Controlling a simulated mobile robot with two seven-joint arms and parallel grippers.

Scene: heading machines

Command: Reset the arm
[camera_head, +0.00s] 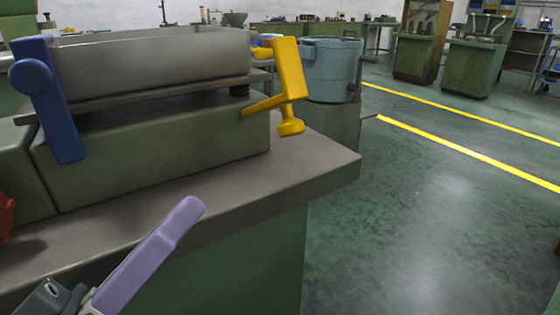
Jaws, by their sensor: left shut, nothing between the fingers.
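My left gripper (188,210) comes in at the lower left. Its long lavender finger part points up and to the right, in front of the workbench's front edge. It is shut with nothing held, and it appears apart from the bench. My right gripper is not in view.
The grey-topped green workbench (330,165) carries a machine base (150,165) with a grey metal tray (150,65). A blue clamp-like part (55,110) and a yellow one (290,70) flank the tray. A blue-grey bucket (332,70) stands behind. Open floor lies right.

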